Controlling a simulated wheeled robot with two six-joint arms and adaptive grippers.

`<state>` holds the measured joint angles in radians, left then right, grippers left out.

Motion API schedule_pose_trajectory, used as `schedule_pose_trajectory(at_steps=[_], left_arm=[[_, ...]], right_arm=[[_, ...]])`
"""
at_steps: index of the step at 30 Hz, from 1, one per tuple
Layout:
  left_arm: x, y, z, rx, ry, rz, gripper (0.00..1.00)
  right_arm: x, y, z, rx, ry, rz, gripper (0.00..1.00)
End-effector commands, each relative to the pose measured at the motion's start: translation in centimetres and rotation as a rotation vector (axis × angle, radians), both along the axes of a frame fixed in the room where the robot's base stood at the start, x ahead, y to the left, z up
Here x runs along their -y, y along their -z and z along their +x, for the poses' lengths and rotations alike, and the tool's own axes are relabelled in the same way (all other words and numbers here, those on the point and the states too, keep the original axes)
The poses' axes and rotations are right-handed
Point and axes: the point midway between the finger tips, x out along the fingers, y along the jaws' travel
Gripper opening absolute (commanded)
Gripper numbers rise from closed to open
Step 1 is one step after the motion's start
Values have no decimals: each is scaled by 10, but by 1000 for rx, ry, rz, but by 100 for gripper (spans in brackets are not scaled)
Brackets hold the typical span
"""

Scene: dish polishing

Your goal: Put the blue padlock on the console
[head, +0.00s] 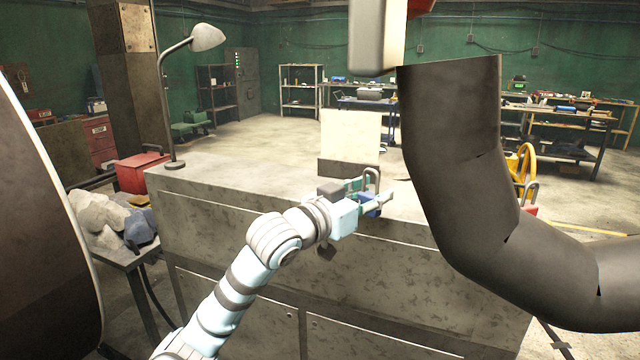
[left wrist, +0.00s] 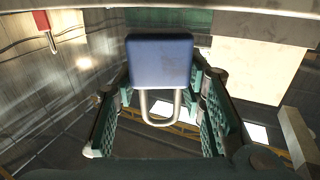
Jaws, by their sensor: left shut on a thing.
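The blue padlock (head: 369,210) is between the fingers of my left gripper (head: 370,197), near the front top edge of the grey metal console (head: 235,170). Its silver shackle stands up above the fingers in the head view. In the left wrist view, the blue padlock body (left wrist: 160,62) and its U-shaped shackle lie between the two green-padded fingers of my left gripper (left wrist: 160,95), which is shut on it. Whether the padlock touches the console is unclear. My right gripper does not show.
A large dark bent pipe (head: 465,190) blocks the right side of the head view. A pale upright panel (head: 350,137) stands behind the gripper. A lamp (head: 207,38) stands at the console's left corner, where the top is clear. A red box (head: 140,172) is further left.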

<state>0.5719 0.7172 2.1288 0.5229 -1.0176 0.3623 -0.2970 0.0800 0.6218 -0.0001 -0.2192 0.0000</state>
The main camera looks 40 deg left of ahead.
Motion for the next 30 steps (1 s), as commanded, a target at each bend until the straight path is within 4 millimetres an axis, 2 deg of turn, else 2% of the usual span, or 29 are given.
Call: schedule_pose_trajectory(at_steps=[1, 3, 6, 9, 13, 15, 17, 21, 25, 27, 30], left_arm=[[-22, -37, 13, 9, -63, -7, 3], [-58, -75, 31, 6, -163, -8, 3], [-101, -123, 47, 3, -277, -4, 3], [-130, -160, 53, 2, -351, -1, 3], [-149, -183, 55, 1, -398, 4, 3], [-153, -176, 56, -2, -406, 6, 3], [-154, -159, 56, -4, -407, 9, 3], [-153, -103, 55, -6, -407, 10, 3], [-153, -55, 55, -5, -405, 9, 3], [-153, -38, 55, -2, -404, 9, 3], [-152, -25, 55, 2, -404, 7, 3]], right_arm=[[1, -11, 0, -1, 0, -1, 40], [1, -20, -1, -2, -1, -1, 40], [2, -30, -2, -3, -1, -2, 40], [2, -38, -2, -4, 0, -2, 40], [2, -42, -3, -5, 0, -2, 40], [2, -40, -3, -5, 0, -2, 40], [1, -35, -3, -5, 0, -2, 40], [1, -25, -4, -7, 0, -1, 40], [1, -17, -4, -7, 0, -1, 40], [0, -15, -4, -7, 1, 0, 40], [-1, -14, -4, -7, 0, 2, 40]])
